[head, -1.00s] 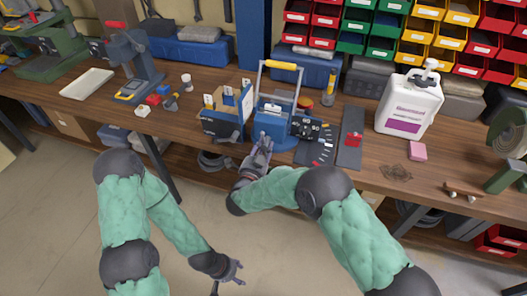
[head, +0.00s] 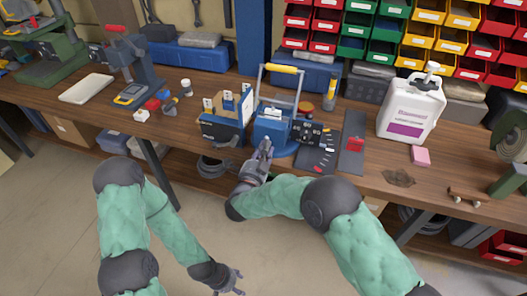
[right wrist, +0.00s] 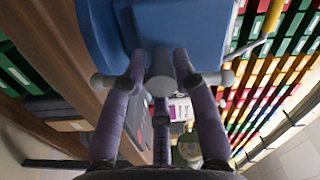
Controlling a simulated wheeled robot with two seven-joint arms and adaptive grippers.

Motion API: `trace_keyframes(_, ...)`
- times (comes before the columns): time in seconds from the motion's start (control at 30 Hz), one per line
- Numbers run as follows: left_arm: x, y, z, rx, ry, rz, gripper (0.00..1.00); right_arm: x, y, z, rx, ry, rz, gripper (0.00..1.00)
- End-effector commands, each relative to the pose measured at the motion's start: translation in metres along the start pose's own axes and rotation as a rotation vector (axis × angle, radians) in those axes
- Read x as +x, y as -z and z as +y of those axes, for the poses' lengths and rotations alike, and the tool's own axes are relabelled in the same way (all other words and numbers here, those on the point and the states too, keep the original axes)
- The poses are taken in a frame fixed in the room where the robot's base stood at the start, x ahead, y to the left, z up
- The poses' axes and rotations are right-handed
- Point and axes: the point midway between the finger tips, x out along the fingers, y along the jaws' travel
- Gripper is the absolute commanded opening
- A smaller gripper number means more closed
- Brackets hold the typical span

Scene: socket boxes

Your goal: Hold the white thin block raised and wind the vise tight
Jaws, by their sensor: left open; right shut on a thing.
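The blue vise (head: 272,128) stands at the bench's front edge. My right gripper (head: 264,148) is at its front, shut on the vise handle (right wrist: 160,72); in the right wrist view the fingers lie either side of the grey screw end, with the cross bar running behind them. My left gripper (head: 236,284) is open and empty, low in front of the bench, partly cut off by the frame's bottom edge. I cannot surely pick out the white thin block; a flat white slab or tray (head: 87,88) lies at the bench's left.
A blue and tan box (head: 226,118) with white tags stands left of the vise. A grey frame with a yellow top bar (head: 282,68) rises behind the vise. A dark panel (head: 318,158) and a grey strip with a red piece (head: 355,145) are right. A white jug (head: 410,108) stands farther right.

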Motion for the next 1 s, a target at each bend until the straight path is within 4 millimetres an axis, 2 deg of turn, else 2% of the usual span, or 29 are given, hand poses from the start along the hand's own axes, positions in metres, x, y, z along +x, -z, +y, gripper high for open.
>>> trace_keyframes(0.03, 0.000, 0.000, 0.000, 0.000, 0.000, 0.000, 0.54, -0.001, 0.002, 0.003, -0.003, -0.005, 0.004, 0.38)
trace_keyframes(0.1, 0.000, 0.000, 0.000, 0.000, 0.000, 0.000, 0.54, -0.001, 0.001, 0.003, -0.003, -0.006, 0.004, 0.57)
trace_keyframes(0.43, 0.000, 0.000, 0.000, 0.000, 0.000, 0.000, 0.54, -0.001, 0.000, 0.002, -0.003, -0.003, 0.000, 0.57)
trace_keyframes(0.57, 0.000, 0.000, 0.000, 0.000, 0.000, 0.000, 0.54, -0.008, 0.000, 0.002, -0.003, -0.003, -0.001, 0.57)
trace_keyframes(0.67, 0.000, 0.000, 0.000, 0.000, 0.000, 0.000, 0.54, -0.021, -0.001, 0.001, -0.002, -0.002, -0.004, 0.57)
trace_keyframes(1.0, 0.000, 0.000, 0.000, 0.000, 0.000, 0.000, 0.54, -0.087, -0.001, 0.001, -0.003, -0.001, -0.003, 0.57)
